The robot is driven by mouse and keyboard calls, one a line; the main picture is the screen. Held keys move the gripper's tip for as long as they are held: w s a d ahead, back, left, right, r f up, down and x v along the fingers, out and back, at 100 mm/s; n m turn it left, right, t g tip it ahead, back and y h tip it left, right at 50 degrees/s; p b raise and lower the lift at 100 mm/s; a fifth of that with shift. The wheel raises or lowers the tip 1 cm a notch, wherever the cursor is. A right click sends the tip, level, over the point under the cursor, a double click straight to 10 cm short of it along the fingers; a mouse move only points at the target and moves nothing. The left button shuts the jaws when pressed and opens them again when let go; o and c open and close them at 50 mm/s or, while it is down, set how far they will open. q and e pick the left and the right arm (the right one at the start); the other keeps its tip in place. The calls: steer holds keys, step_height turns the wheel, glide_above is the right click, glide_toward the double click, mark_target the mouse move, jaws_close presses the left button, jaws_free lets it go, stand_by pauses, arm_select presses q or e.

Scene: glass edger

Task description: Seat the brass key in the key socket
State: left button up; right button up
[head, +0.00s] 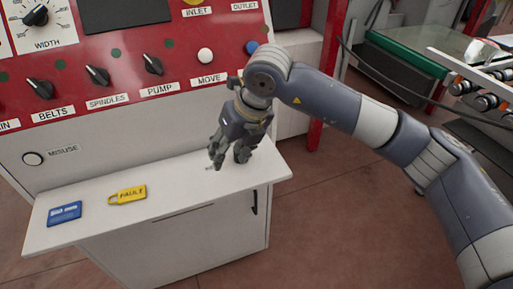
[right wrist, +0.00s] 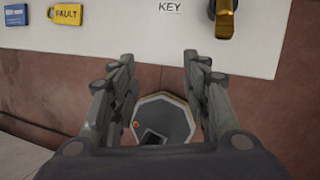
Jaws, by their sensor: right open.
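A brass-coloured piece (right wrist: 224,22), which looks like the brass key, shows at the top right of the right wrist view, beside the printed word KEY. A dark rounded part, possibly the key socket, shows around its upper end. The view cuts both off, so I cannot tell whether the key is seated. In the head view this spot is hidden behind my right gripper (head: 229,158), which is over the right part of the white shelf (head: 180,180). In the right wrist view my right gripper (right wrist: 158,62) is open and empty, with the brass piece beyond its right finger. My left gripper is not in view.
A yellow FAULT tag (head: 128,195) and a blue card (head: 65,213) lie on the shelf's left part. A red panel with black knobs (head: 97,75) rises behind it. Open floor (head: 340,230) lies right of the cabinet.

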steer(key=w+d+r+t+h, duration=0.2)
steer(key=w+d+h, duration=0.1)
steer(key=w+d, duration=0.15)
steer(key=shift+m, duration=0.4)
steer(key=p+x, duration=0.2)
steer(key=x, duration=0.2)
steer(key=p+x, duration=0.3)
steer(key=x, duration=0.2)
steer(key=shift+s+f+p, duration=0.1)
steer(key=shift+s+p, duration=0.1)
steer(key=shift+p, duration=0.15)
steer(key=shift+w+f, duration=0.15)
steer(key=shift+f, duration=0.3)
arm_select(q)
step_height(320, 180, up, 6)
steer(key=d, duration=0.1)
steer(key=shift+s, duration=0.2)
arm_select(e)
steer(key=shift+c, duration=0.3)
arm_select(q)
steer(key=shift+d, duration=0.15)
arm_select(e)
jaws_close()
